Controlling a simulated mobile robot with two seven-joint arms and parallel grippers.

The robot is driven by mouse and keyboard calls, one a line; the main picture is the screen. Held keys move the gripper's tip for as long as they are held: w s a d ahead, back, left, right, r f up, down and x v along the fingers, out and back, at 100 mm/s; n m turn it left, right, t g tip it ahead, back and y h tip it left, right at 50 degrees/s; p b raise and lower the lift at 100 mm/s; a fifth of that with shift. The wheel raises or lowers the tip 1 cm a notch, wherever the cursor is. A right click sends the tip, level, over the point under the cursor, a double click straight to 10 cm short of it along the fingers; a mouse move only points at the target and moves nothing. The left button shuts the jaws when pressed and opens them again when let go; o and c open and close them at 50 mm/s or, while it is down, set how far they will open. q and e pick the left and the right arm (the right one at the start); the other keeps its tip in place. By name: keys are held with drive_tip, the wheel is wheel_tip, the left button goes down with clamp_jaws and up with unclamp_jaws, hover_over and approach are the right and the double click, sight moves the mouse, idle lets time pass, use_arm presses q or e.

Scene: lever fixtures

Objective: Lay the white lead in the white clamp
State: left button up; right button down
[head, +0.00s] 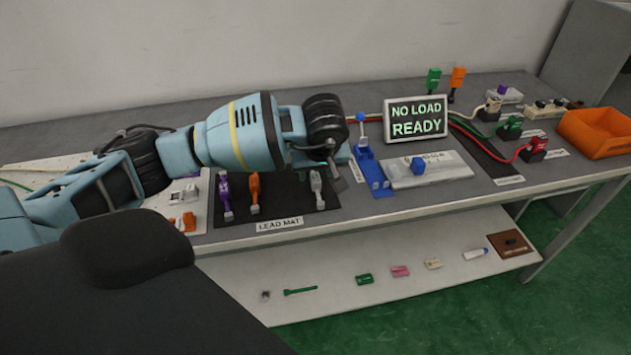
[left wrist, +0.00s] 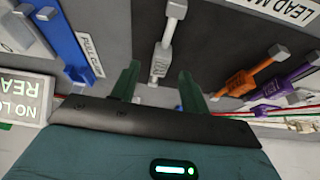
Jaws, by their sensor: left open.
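In the head view my left arm hides the fingers and the back of the mat. My right gripper is not in view.
A blue lever fixture (head: 372,172) stands to the right. A sign (head: 415,118) reads "NO LOAD READY". An orange bin (head: 597,133) is at the far right.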

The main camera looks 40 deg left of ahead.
use_arm(q)
drive_tip(key=shift+x, duration=1.2)
clamp_jaws()
drive_tip(key=shift+r, duration=0.2)
drive_tip(key=shift+r, duration=0.65)
drive_tip(key=shift+s+a+r, duration=0.1)
drive_tip(key=shift+s+r, duration=0.1)
drive_tip(key=shift+r, duration=0.3)
drive_tip(key=shift+s+a+r, duration=0.1)
drive_tip(key=shift+s+r, duration=0.15)
drive_tip(key=shift+r, duration=0.2)
drive_tip(key=s, duration=0.4)
drive_tip(key=s+a+b, duration=0.1)
drive_tip(key=s, duration=0.4)
drive_tip(key=s+a+r, duration=0.1)
drive_tip(key=s, duration=0.4)
drive_tip(key=shift+a+r, duration=0.1)
drive_tip(key=shift+a, duration=0.1)
drive_tip(key=shift+s+r, duration=0.1)
drive_tip(key=shift+s, duration=0.4)
